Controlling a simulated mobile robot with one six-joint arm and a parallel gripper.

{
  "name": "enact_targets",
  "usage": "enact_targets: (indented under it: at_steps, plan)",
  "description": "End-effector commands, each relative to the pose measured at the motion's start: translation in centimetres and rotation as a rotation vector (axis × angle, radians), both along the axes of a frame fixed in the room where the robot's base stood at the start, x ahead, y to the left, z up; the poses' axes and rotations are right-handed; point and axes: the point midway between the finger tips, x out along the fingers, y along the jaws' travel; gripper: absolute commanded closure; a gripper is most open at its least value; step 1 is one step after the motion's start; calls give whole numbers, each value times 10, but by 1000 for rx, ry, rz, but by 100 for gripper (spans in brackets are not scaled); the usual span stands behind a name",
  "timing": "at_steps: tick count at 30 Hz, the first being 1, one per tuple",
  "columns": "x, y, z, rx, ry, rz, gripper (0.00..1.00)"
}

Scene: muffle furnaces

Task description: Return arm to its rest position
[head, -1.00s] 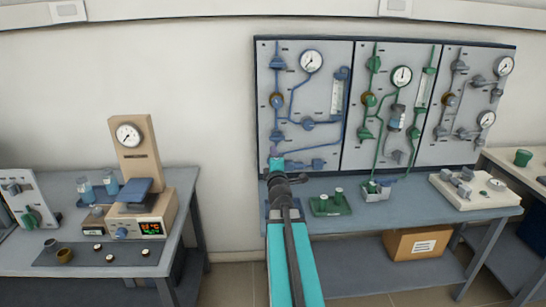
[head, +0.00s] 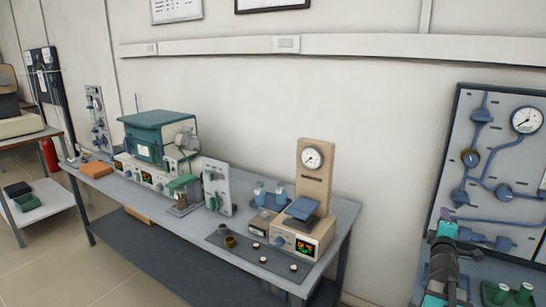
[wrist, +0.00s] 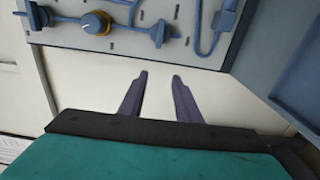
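My gripper shows in the wrist view (wrist: 160,88) with its two dark purple fingers apart and nothing between them. A pale wall lies behind the fingers. In the head view my arm (head: 445,262) reaches up at the lower right, in front of the blue piping panel (head: 463,125). The gripper end is small there, and its fingers are hard to make out.
A long grey bench (head: 335,222) holds a teal-topped furnace (head: 157,135), a beige gauge unit (head: 305,235) and small cups on a dark mat (head: 238,258). Floor (head: 125,270) shows at lower left.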

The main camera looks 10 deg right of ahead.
Motion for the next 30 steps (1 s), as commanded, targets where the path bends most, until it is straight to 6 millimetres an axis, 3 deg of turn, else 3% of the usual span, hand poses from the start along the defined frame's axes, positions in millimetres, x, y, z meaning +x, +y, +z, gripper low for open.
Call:
enact_targets:
  at_steps: [9, 15, 23, 30]
  plan:
    - [56, 96, -92, 73, 93, 139, 70]
    - [73, 158, -161, 152, 158, 204, 70]
    - [69, 231, -258, 302, 270, 229, 70]
    - [41, 293, -349, 472, 390, 195, 70]
